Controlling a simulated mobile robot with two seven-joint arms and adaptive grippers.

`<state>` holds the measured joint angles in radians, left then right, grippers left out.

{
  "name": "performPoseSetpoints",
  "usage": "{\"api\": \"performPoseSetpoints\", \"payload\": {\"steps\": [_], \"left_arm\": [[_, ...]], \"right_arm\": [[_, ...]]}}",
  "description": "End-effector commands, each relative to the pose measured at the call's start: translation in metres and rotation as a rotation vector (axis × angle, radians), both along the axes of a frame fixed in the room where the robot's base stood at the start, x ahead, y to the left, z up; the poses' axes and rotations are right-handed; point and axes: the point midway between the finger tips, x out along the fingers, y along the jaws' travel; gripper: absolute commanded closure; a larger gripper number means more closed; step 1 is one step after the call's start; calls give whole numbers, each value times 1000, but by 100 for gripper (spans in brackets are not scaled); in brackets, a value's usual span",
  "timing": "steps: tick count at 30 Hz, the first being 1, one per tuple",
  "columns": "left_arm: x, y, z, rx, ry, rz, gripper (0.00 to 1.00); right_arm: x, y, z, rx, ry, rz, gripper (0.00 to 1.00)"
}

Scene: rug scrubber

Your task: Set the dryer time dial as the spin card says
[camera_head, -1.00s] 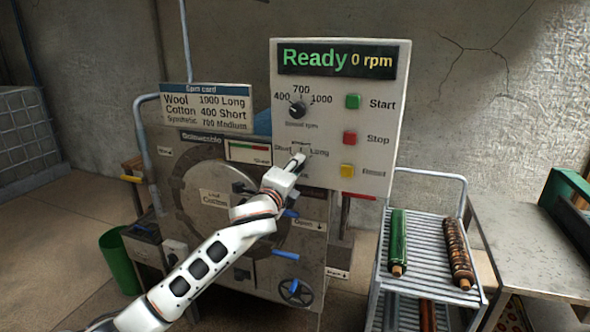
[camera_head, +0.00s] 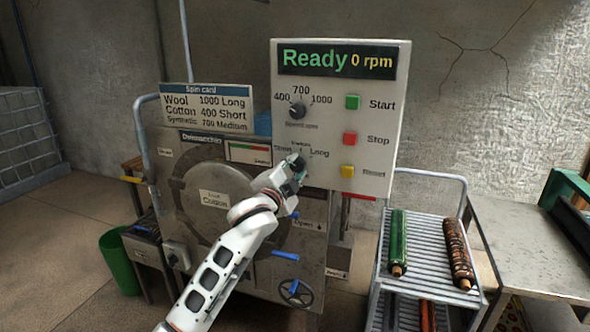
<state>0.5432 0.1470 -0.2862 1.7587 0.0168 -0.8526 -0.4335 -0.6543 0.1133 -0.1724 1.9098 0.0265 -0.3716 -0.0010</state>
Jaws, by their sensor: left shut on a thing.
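The spin card (camera_head: 206,108) reads Wool 1000 Long, Cotton 400 Short, Synthetic 700 Medium. A label on the dryer's round door (camera_head: 214,199) reads Cotton. On the control panel (camera_head: 385,60) the time scale shows Short at left and Long at right; the mark between them is too small to read surely. My left gripper (camera_head: 297,164) is at this scale, shut on the time dial, which its fingers hide, so its pointer cannot be read. My right gripper is not in view.
Above is the rpm dial (camera_head: 297,110), its pointer seemingly towards 400. Start (camera_head: 353,102), Stop (camera_head: 349,138) and a yellow button (camera_head: 347,171) stand right of the dials. The display (camera_head: 337,60) reads Ready 0 rpm. A trolley (camera_head: 428,240) with rolls stands right.

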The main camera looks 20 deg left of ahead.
Motion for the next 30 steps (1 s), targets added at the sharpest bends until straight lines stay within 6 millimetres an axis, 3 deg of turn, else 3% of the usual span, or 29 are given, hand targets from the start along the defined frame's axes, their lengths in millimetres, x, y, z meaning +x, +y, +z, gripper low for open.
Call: {"api": "performPoseSetpoints", "payload": {"steps": [19,20,21,22,30], "left_arm": [[0,0,1,-53,1,-1,93],[0,0,1,-53,0,0,69],[0,0,1,-53,0,0,59],[0,0,1,-53,0,0,55],[0,0,1,-52,0,0,55]], "right_arm": [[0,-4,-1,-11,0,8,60],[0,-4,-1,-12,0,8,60],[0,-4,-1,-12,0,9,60],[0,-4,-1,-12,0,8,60],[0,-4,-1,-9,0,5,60]]}}
